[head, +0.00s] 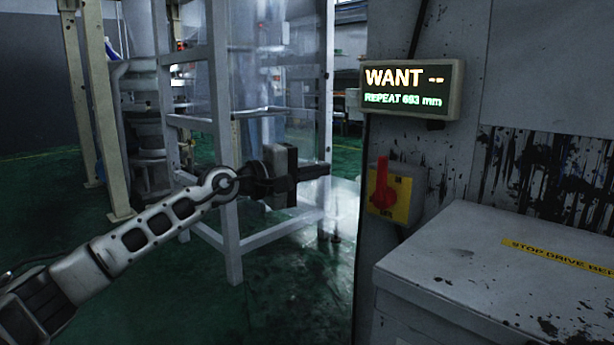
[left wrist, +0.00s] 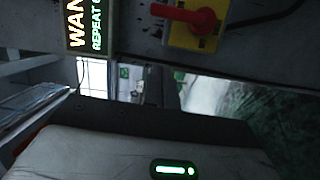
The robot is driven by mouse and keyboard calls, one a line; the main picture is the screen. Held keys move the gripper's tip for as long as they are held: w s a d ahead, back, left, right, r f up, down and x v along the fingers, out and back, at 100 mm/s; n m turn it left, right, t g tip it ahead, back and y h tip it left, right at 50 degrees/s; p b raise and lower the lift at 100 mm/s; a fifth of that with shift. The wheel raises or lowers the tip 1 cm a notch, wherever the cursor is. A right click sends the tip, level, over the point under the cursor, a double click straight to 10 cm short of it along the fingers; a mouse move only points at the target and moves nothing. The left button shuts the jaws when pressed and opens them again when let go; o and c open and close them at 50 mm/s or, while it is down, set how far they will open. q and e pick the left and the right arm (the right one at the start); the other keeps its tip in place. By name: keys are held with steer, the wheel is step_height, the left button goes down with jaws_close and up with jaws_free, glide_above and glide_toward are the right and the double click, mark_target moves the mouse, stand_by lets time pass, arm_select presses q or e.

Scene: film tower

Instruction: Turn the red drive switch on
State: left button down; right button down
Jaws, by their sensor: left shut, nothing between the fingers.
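The red drive switch (head: 382,184) sits on a yellow plate (head: 402,200) on the grey machine panel. Its red handle stands upright in the head view. The red handle (left wrist: 185,16) also shows at the top of the left wrist view, on its yellow plate (left wrist: 200,36). My left gripper (head: 326,170) is shut and empty. It points right, to the left of the switch in the picture, and appears apart from it. My right gripper is in neither view.
A lit display (head: 412,89) reading "WANT --" and "REPEAT 683 mm" hangs above the switch. A grey cabinet (head: 480,262) with a yellow "STOP DRIVE" label juts out at lower right. A white metal frame (head: 222,130) with clear sheeting stands behind my left arm.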

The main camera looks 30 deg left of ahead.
arm_select(q)
steer(key=v, duration=0.2)
steer(key=shift+s+a, duration=0.15)
steer(key=shift+s, duration=0.15)
